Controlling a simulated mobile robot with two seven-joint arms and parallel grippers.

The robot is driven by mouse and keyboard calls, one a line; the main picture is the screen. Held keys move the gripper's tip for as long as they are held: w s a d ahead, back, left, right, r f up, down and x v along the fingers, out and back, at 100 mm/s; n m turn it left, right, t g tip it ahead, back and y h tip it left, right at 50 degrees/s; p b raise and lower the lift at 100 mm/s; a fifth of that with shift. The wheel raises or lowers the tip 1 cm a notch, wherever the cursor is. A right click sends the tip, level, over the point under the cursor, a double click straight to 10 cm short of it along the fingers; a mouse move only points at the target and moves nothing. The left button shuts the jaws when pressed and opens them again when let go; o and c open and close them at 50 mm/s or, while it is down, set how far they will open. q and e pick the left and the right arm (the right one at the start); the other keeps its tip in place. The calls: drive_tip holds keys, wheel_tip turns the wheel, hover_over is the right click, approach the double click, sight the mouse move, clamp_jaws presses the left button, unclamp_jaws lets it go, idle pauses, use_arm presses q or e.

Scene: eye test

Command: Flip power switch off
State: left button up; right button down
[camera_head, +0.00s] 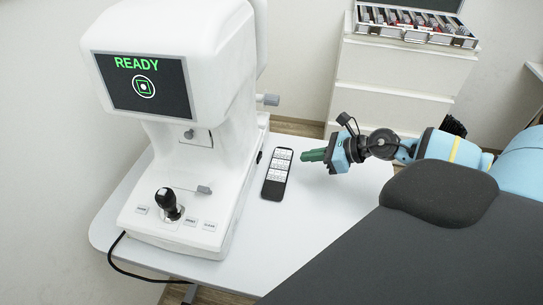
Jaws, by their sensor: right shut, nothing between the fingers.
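The white eye-test machine (215,60) stands on a white table, and its screen (144,84) shows "READY" in green. A small dark spot (259,157) shows on the right side of its base; I cannot tell whether it is the power switch. No switch is clearly seen elsewhere. My right gripper (304,156) is shut and empty, with green fingers pointing left towards the machine. It is just right of a black handheld device with white labels and apart from the machine. My left gripper is not in view.
The black handheld device (277,175) lies between the machine and my right gripper. A joystick (168,203) and labelled buttons are on the machine's base. The table (290,235) is clear in front. A dark padded shape (430,245) fills the lower right. White drawers (390,75) bear an open lens case (415,35).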

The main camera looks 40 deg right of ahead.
sight(272, 165)
drive_tip(key=shift+x, duration=0.9)
drive_tip(key=x, duration=0.6)
drive_tip(key=shift+w+a, duration=0.2)
drive_tip(key=shift+w, duration=0.15)
drive_tip(key=shift+w+a+r+p, duration=0.1)
drive_tip(key=shift+w+a+p, duration=0.15)
drive_tip(key=shift+w, duration=0.2)
drive_tip(key=shift+w+a+p, duration=0.1)
drive_tip(key=shift+w+a, duration=0.25)
drive_tip(key=shift+w, duration=0.1)
drive_tip(key=shift+w+a, duration=0.35)
drive_tip(key=shift+w, duration=0.15)
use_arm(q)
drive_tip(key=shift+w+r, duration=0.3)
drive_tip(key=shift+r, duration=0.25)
use_arm(e)
drive_tip(key=shift+w, duration=0.1)
